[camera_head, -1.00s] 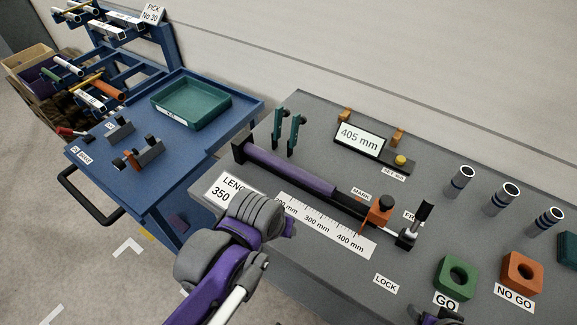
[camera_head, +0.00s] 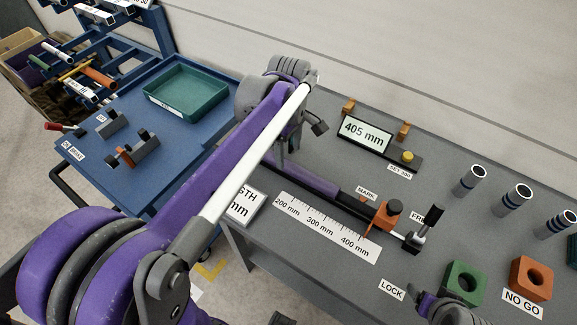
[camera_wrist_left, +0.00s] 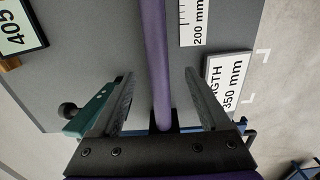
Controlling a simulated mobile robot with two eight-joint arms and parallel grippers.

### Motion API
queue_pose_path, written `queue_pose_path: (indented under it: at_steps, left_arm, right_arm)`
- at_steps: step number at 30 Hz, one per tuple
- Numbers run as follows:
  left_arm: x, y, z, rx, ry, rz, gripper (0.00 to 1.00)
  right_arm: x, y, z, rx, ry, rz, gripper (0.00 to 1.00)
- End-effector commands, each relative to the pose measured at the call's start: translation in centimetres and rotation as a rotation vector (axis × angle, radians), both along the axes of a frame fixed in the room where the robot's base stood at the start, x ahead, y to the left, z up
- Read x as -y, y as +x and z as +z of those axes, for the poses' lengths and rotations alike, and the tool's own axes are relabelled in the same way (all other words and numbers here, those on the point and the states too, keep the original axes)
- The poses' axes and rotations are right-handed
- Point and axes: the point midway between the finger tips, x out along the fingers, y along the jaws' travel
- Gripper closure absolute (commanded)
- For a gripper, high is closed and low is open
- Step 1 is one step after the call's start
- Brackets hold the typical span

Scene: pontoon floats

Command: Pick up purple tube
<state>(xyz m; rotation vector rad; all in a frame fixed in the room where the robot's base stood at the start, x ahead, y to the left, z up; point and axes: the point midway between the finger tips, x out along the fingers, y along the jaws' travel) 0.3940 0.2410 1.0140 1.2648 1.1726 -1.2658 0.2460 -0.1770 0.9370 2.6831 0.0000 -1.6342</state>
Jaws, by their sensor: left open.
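The purple tube (camera_head: 308,181) lies in the dark length gauge on the grey bench, its left part hidden behind my left arm in the head view. In the left wrist view the purple tube (camera_wrist_left: 152,45) runs down the middle to a black end stop. My left gripper (camera_wrist_left: 158,75) is open, with one finger on each side of the tube and a gap on both sides. In the head view its fingers are mostly hidden behind the arm. Part of my right arm's end (camera_head: 450,309) shows at the bottom edge; its fingers cannot be made out.
A teal clamp (camera_wrist_left: 92,112) stands close outside the left-hand finger in the wrist view. The orange stop (camera_head: 388,213) and black lever (camera_head: 432,217) sit at the gauge's right end. A 405 mm display (camera_head: 364,134) stands behind. A green tray (camera_head: 186,91) rests on the blue cart.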

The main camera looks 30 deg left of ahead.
Motion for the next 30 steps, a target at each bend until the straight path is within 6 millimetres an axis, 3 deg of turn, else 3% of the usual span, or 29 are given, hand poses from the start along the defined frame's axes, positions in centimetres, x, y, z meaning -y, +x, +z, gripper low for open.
queue_pose_path:
  at_steps: [12,21,30]
  left_arm:
    - [-0.3,0.4,-4.9,0.001,0.0,-0.001,0.21]
    - [-0.3,0.4,-5.5,0.001,0.0,-0.002,0.21]
    - [-0.3,0.4,-5.4,0.001,0.0,-0.002,0.73]
  right_arm:
    - [0.0,0.0,0.0,0.0,0.0,0.0,0.26]
    - [0.0,0.0,0.0,0.0,0.0,0.0,0.26]
    - [0.0,0.0,0.0,0.0,0.0,0.0,0.26]
